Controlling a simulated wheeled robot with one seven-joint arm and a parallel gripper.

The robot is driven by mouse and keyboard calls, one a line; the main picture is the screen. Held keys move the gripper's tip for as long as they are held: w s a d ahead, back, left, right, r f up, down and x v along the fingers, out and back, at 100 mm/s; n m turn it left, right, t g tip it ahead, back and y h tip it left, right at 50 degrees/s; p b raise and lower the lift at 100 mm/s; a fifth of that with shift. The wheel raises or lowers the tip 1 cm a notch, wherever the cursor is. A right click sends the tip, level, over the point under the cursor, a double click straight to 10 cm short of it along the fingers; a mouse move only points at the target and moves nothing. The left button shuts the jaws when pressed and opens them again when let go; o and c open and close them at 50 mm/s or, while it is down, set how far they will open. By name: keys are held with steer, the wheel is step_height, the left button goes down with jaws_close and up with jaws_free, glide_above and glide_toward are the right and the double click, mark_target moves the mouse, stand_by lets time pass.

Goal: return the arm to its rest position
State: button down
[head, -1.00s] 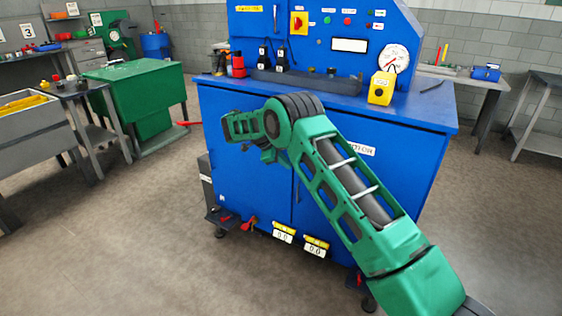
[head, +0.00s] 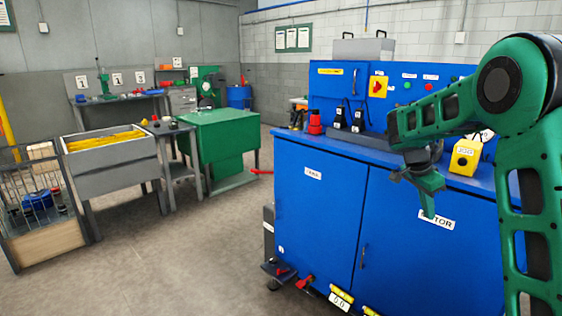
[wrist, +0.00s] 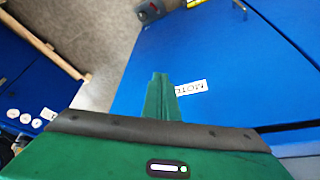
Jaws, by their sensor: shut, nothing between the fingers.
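My green arm is folded at the right of the head view, its elbow high and its forearm reaching left. My gripper (head: 429,212) hangs from the forearm's end, pointing down in front of the blue cabinet (head: 318,215). The fingers are together and hold nothing. In the wrist view my gripper (wrist: 160,95) shows as a narrow green shape in front of the blue cabinet doors. It partly covers a white label on the door (wrist: 192,88). A gap between gripper and cabinet cannot be measured from these views.
On the cabinet top stand a red item (head: 315,123) and a yellow box (head: 465,157). A green bench (head: 217,135), a grey bin with yellow contents (head: 110,165) and a wire cage (head: 45,210) stand left. Open floor (head: 190,260) lies at the front left.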

steer(key=s+d+r+n+y, duration=0.1)
steer(key=s+d+r+n, duration=0.1)
steer(key=s, duration=0.9)
steer(key=s+d+r+n+y, duration=0.1)
steer(key=s+n, duration=0.1)
steer(key=s, duration=0.9)
steer(key=s+a+f+n+y, duration=0.1)
steer(key=s+a+f+n, duration=0.1)
steer(key=s, duration=0.8)
steer(key=s+a+f+n+y, duration=0.2)
steer(key=s+a+n, duration=0.1)
steer(key=s, duration=0.7)
steer(key=shift+a+g, duration=0.4)
steer(key=shift+a, duration=0.2)
